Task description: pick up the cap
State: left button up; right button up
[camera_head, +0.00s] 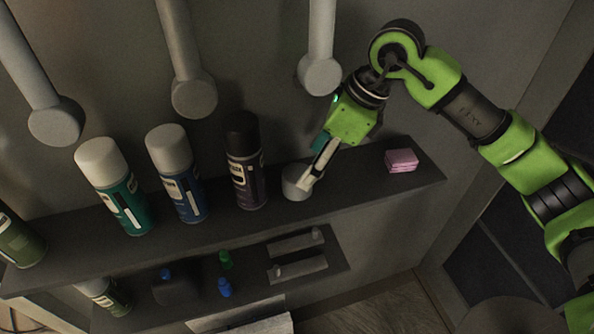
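A small light-grey round cap (293,186) sits on the upper dark shelf, just right of a dark spray can. My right gripper (309,184) reaches down from the upper right, with its fingertips at the cap's right side and overlapping it in the picture. The fingers are seen nearly edge-on, so I cannot tell whether they are open or closed on the cap. The arm hides part of the wall behind it. My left gripper is not in view.
A teal can (127,204), a blue can (184,194) and a dark can (246,172) stand left of the cap. Pink sponge-like blocks (401,160) lie right on the shelf (345,190). A lower shelf holds small bottles. Grey posts (320,45) hang above.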

aim_at(298, 173)
jog(key=shift+w+a, duration=0.15)
jog(key=shift+a, duration=0.55)
jog(key=p+x, duration=0.2)
jog(key=x, duration=0.2)
jog(key=shift+a+f, duration=0.2)
jog(key=shift+f, duration=0.25)
jog(key=c, duration=0.8)
